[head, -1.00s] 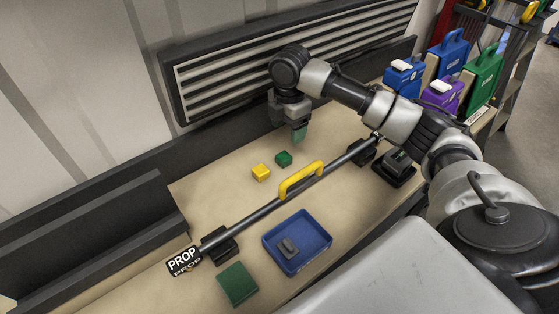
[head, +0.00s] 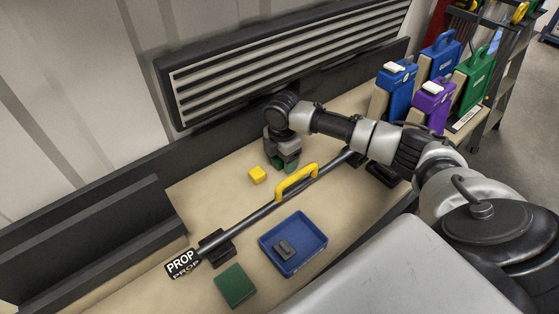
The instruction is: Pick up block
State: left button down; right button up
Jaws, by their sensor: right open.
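A small green block (head: 278,164) sits on the tan bench top near the back, mostly hidden by my right gripper. My right gripper (head: 285,165) points down right over it, open, with its greenish fingertips low by the block. I cannot tell whether the fingers touch it. A small yellow block (head: 257,174) sits on the bench just left of the gripper, apart from it. My left gripper is not in view.
A dark bar with a yellow handle (head: 296,183) and a PROP tag (head: 182,263) crosses the bench in front. Coloured cases (head: 432,105) stand back right.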

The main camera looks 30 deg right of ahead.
jog(key=shift+c, duration=0.3)
jog(key=c, duration=0.9)
jog(key=shift+c, duration=0.2)
